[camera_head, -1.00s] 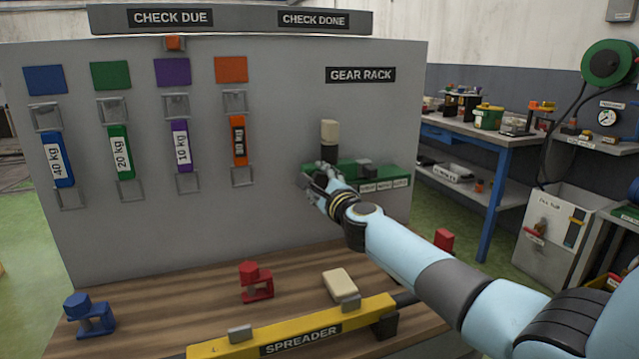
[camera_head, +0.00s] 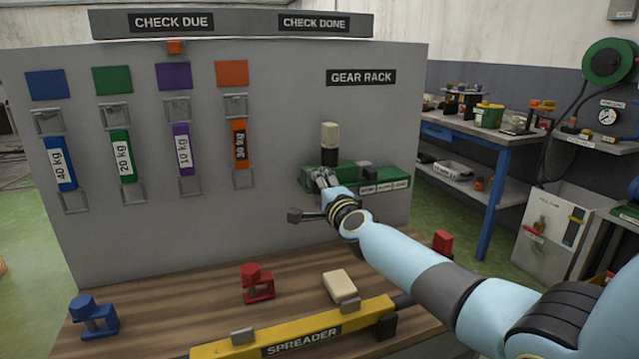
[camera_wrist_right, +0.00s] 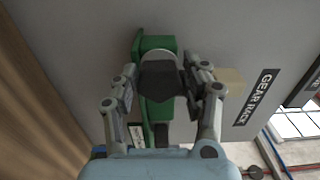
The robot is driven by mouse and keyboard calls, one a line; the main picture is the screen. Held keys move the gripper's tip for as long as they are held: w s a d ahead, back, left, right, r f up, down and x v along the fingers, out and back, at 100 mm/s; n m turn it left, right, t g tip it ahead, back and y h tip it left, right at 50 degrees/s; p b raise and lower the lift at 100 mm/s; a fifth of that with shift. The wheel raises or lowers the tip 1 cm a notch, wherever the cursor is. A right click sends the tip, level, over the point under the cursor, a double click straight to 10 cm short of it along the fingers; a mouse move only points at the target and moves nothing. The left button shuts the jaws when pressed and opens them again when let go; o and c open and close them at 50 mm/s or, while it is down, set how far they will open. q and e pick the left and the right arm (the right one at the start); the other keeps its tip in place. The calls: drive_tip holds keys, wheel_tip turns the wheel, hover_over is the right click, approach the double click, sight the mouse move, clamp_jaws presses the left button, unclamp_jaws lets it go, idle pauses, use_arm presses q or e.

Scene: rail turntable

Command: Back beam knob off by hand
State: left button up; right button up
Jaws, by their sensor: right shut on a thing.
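A green device (camera_head: 372,174) is fixed on the grey panel under the GEAR RACK label, with a black post and cream top (camera_head: 330,134) rising from its left part. My right gripper (camera_head: 322,178) is at the device's left front, below that post. In the right wrist view the gripper (camera_wrist_right: 163,78) is shut on a dark round knob (camera_wrist_right: 165,78), with a finger on either side of it. The green body (camera_wrist_right: 150,44) shows behind the knob. In the head view the gripper hides the knob. My left gripper is not in view.
Colored weight bars hang on the panel (camera_head: 240,220) at left. Below, the wooden table (camera_head: 190,300) bears a blue clamp (camera_head: 93,315), a red clamp (camera_head: 256,284), a cream block (camera_head: 338,285) and the yellow spreader (camera_head: 220,350). A blue workbench (camera_head: 480,143) stands at right.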

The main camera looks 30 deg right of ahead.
drive_tip(key=shift+s+d+f+n+p, duration=0.15)
drive_tip(key=shift+n+p, duration=0.7)
drive_tip(key=shift+n, duration=1.7)
drive_tip(key=shift+w+f+n+p, duration=0.1)
drive_tip(key=shift+f+n+p, duration=0.5)
drive_tip(key=shift+n, duration=2)
drive_tip(key=shift+s+d+r+n+p, duration=0.1)
drive_tip(key=shift+n+p, duration=1)
drive_tip(key=shift+n, duration=1.45)
drive_tip(key=o, duration=0.8)
drive_tip(key=shift+o, duration=1.1)
drive_tip(key=shift+d, duration=0.1)
drive_tip(key=shift+r, duration=0.1)
